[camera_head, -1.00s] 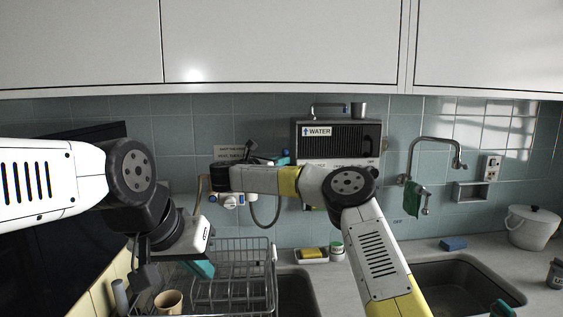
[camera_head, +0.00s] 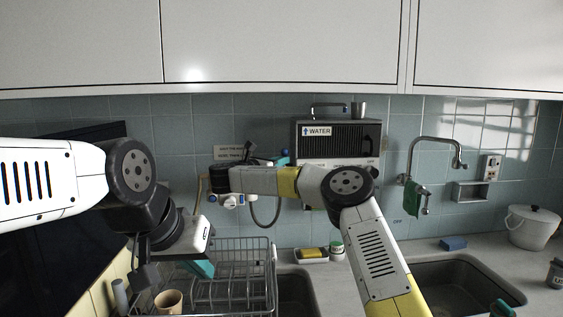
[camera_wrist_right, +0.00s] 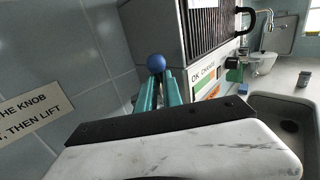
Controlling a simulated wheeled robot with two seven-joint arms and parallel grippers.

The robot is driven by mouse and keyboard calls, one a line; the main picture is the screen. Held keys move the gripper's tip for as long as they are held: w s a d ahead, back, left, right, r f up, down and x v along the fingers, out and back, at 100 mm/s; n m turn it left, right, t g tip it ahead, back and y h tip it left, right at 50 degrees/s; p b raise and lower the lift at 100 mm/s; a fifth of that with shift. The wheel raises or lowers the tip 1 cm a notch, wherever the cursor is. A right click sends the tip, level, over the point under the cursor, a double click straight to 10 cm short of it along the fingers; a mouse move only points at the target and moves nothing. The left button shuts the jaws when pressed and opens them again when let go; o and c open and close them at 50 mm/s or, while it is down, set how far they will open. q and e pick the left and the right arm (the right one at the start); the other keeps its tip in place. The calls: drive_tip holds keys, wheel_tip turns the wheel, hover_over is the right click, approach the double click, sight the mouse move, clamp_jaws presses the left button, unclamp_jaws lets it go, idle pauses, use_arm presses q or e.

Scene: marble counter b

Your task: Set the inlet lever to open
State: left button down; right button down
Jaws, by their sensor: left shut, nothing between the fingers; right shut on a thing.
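In the right wrist view, a round blue knob (camera_wrist_right: 156,62) shows at the tips of my right gripper's teal fingers (camera_wrist_right: 158,85). I take it to be the knob of the inlet lever; the lever's arm is hidden. The right gripper is shut on the knob, beside the water unit. In the head view my right gripper (camera_head: 282,159) is mostly hidden behind its own wrist, at the left side of the water unit (camera_head: 338,141). My left gripper (camera_head: 203,268) is shut and empty above the dish rack.
A sign (camera_wrist_right: 31,119) on the tiles reads in part "the knob" and "then lift". The dish rack (camera_head: 240,262) and a brown cup (camera_head: 168,301) stand below my left gripper. A tap (camera_head: 436,141) and a sink (camera_head: 455,282) are at the right. White cupboards (camera_head: 285,45) hang above.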

drive_tip(key=shift+s+a+f+n+t+h, duration=0.1)
drive_tip(key=shift+a+f+n+t+h, duration=0.2)
drive_tip(key=shift+n+t, duration=0.6)
drive_tip(key=shift+a+f+n+t+h, duration=0.15)
drive_tip(key=shift+a+n+t, duration=0.2)
drive_tip(key=shift+n+t, duration=0.55)
drive_tip(key=shift+s+a+f+n+t+h, duration=0.1)
drive_tip(key=shift+a+n+t+h, duration=0.35)
drive_tip(key=shift+n, duration=0.75)
drive_tip(key=shift+t+y, duration=0.25)
drive_tip(key=shift+y, duration=0.05)
drive_tip(key=c, duration=1.5)
unclamp_jaws()
drive_tip(key=shift+f, duration=0.15)
drive_tip(key=v, duration=0.7)
drive_tip(key=shift+s+a+f, duration=0.15)
drive_tip(key=shift+s+f, duration=0.05)
drive_tip(key=shift+s, duration=0.05)
